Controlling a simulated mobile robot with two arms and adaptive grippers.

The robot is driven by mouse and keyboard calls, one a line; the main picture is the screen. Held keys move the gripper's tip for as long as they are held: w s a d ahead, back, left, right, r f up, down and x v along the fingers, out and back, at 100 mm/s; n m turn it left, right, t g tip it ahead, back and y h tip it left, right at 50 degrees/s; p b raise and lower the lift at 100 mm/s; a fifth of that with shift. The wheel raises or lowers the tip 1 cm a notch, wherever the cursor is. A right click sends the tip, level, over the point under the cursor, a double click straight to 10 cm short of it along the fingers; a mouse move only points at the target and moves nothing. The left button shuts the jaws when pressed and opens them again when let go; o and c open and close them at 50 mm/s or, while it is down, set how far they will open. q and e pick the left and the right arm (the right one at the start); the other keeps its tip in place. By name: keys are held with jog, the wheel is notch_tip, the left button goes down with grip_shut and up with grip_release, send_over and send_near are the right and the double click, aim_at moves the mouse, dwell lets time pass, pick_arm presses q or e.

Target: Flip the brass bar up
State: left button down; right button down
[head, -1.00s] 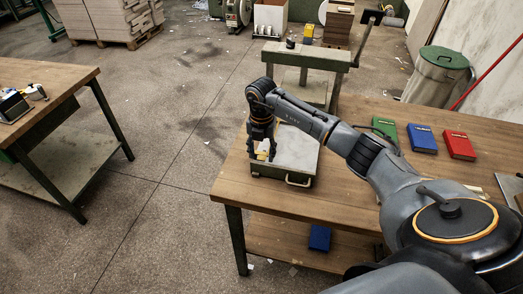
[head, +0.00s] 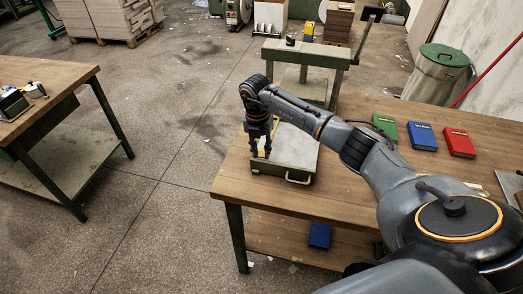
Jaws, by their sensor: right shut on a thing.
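The feeder (head: 299,180) is a low, dark green box with a pale grey top (head: 300,148) and a light handle on its front. It stands on the wooden workbench near its left edge. My right gripper (head: 260,153) points down over the feeder's left side, with its fingers shut on the brass bar. Only a small brassy yellow part shows around the dark fingers, and most of the bar is hidden, so its exact tilt cannot be told. My left gripper is not in view.
Green (head: 384,126), blue (head: 422,136) and red (head: 459,142) boxes lie on the workbench (head: 345,195) right of the feeder. My right arm crosses above it. A green side table (head: 305,54) stands behind. Another bench (head: 60,82) is at left, with open floor between.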

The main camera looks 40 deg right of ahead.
jog(key=shift+w+a+g+h+b, duration=0.3)
jog(key=shift+g+h+b, duration=0.3)
jog(key=shift+g+b, duration=0.2)
jog(key=b, duration=0.1)
jog(key=g+h+b, duration=0.1)
jog(key=shift+w+a+r+g+b, duration=0.1)
jog(key=shift+w+a+g+b, duration=0.1)
jog(key=shift+w+g+b, duration=0.1)
jog(key=shift+a+r+g+h+b, duration=0.15)
jog(key=shift+a+g+h+b, duration=0.05)
jog(key=shift+g+h+b, duration=0.55)
jog(key=shift+w+r+b, duration=0.15)
jog(key=shift+b, duration=0.25)
jog(key=shift+r, duration=0.1)
